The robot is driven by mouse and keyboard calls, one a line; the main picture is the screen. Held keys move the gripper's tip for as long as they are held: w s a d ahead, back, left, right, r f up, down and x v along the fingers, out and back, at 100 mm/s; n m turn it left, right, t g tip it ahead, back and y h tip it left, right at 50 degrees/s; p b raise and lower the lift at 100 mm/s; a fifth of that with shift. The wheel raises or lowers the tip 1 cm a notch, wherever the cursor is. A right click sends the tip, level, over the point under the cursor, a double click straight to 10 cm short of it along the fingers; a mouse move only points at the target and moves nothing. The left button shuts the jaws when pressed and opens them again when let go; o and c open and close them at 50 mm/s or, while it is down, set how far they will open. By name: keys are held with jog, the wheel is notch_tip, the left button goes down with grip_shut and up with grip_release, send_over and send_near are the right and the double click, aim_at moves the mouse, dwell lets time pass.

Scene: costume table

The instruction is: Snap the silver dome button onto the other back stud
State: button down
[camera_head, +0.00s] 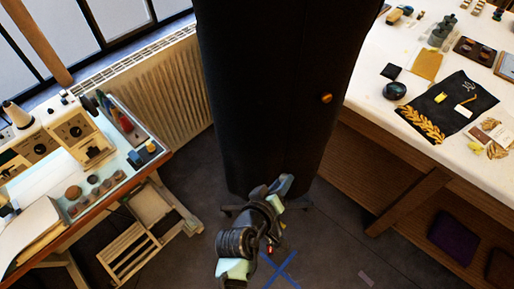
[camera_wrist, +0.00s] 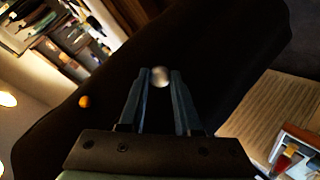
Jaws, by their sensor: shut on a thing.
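The black garment (camera_head: 270,90) hangs tall in the middle of the head view and fills much of the wrist view (camera_wrist: 215,60). One gold-orange button (camera_head: 326,97) sits on its right side; it also shows in the wrist view (camera_wrist: 84,101), left of my fingers. My gripper (camera_head: 284,186) is near the garment's lower part in the head view. In the wrist view my gripper (camera_wrist: 160,82) is shut on the silver dome button (camera_wrist: 160,76), held at the fingertips against the dark cloth behind. I cannot make out a bare stud, nor whether the button touches the cloth.
A white-topped table (camera_head: 440,60) with trays, a black cloth and gold trim stands at the right. A sewing bench (camera_head: 150,175) with a machine and tools stands at the left. A radiator (camera_head: 165,85) is behind it. The floor has a blue tape cross (camera_head: 281,268).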

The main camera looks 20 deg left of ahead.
jog(key=a+r+n+t+y, duration=0.2)
jog(key=a+r, duration=0.1)
jog(key=r, duration=0.4)
jog(key=a+r+n+t+y, duration=0.1)
jog(key=a+r+t+y, duration=0.1)
jog(key=a+r+y, duration=0.3)
jog(key=shift+w+a+r+h+b, duration=0.3)
jog(key=shift+w+b, duration=0.35)
jog(key=shift+w, duration=0.6)
jog(key=shift+w+a+r+h+b, duration=0.15)
jog(key=shift+w+h+b, duration=0.4)
jog(key=shift+w, duration=0.65)
jog(key=shift+w+a+r+h+b, duration=0.1)
jog(key=shift+w+a+h+b, duration=0.15)
jog(key=shift+w+b, duration=0.75)
jog(key=shift+x, duration=0.8)
jog(key=shift+r, duration=0.1)
jog(key=shift+c, duration=0.3)
grip_release()
jog(key=p, duration=0.3)
send_near(261, 104)
jog(key=shift+s+d+f, duration=0.45)
jog(key=shift+s+d, duration=0.15)
jog(key=shift+s, duration=0.1)
